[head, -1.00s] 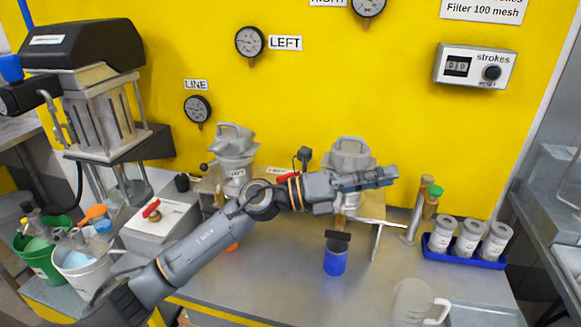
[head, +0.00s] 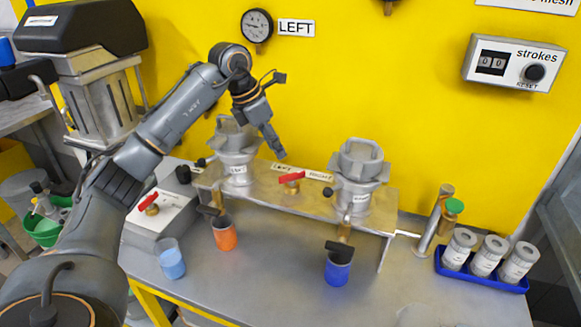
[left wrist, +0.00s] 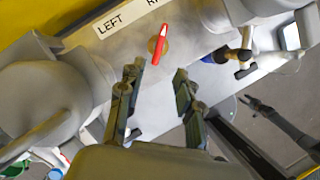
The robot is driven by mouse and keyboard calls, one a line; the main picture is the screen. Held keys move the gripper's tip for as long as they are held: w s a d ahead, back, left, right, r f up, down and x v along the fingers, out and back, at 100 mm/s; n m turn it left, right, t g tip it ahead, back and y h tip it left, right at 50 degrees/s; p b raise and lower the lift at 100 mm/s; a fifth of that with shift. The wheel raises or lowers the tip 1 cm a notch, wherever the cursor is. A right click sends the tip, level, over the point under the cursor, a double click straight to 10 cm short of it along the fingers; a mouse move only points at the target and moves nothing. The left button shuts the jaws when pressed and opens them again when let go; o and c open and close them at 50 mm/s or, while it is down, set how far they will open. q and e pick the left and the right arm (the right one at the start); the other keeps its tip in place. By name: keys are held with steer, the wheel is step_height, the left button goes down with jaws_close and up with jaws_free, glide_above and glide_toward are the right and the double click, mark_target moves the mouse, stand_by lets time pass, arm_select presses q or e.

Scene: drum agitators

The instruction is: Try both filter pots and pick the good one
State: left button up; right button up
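Two grey metal filter pots stand on a raised plate, the left pot (head: 238,160) and the right pot (head: 358,178). Between them is a red-handled valve (head: 291,180), which also shows in the left wrist view (left wrist: 160,42) under a LEFT label. My left gripper (head: 279,152) points down just above and behind the valve lever, right of the left pot. In the left wrist view its fingers (left wrist: 158,76) are apart with nothing between them. An orange cup (head: 225,236) stands below the left pot and a blue cup (head: 338,270) below the right.
A gauge marked LEFT (head: 257,25) and a strokes counter (head: 505,64) reading 00 are on the yellow wall. A blue tray (head: 450,268) holds 3 grey cylinders at right. A light blue beaker (head: 171,262) stands front left. The bench front middle is clear.

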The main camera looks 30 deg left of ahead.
mark_target(292, 174)
arm_select(q)
steer(key=p+x, duration=0.1)
steer(key=x, duration=0.5)
steer(key=shift+w+d+f, duration=0.1)
steer(key=shift+w+f, duration=0.05)
steer(key=shift+w, duration=0.15)
steer(key=x, duration=0.3)
steer(key=shift+s+f, duration=0.1)
steer(key=shift+f, duration=0.15)
steer(key=shift+c, duration=0.6)
jaws_close()
arm_select(e)
steer(key=shift+s+d+r, duration=0.25)
steer(key=shift+s+r, duration=0.4)
steer(key=shift+s, duration=0.3)
